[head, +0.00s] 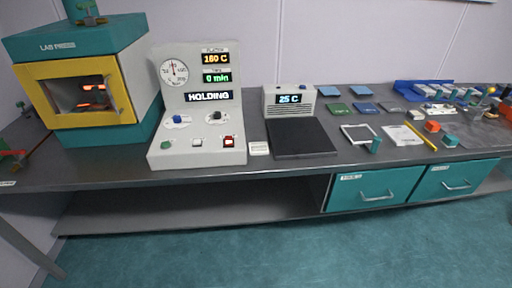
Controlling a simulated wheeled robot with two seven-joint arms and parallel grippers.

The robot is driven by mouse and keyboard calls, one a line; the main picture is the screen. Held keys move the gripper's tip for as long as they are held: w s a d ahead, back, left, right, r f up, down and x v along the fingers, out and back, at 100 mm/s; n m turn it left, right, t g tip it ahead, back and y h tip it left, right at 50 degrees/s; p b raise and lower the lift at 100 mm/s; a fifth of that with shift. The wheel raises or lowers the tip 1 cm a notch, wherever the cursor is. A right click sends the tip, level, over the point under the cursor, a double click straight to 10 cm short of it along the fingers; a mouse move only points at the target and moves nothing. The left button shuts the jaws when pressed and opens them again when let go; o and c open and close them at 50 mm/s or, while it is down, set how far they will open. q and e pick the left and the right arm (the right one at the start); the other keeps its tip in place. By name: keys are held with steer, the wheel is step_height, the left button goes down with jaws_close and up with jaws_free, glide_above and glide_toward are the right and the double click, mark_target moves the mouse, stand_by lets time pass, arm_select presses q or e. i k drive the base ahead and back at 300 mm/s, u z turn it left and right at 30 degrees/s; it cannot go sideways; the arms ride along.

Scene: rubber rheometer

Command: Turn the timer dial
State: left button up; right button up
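The grey control panel (197,105) stands on the bench right of the lab press. A blue knob (177,119) and a black knob (216,116) sit on its sloped part; their labels are too small to read, so I cannot tell which is the timer dial. Above them, one display (216,59) reads 160 C, a green timer display (217,77) reads 0 min, and a status display (209,96) reads HOLDING. A round gauge (174,72) is at the upper left of the panel. Neither of my grippers can be made out in the head view.
The lab press (84,78) has a yellow-framed door, shut, with an orange glow inside. Green, pale and red buttons line the panel's front. A dark flat plate (300,137) lies to the right, before a box (289,100) reading 25 C. Small items crowd the right bench.

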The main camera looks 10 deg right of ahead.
mark_target(217, 115)
steer(key=z, duration=2.55)
steer(key=k, duration=0.55)
steer(key=u, duration=1.3)
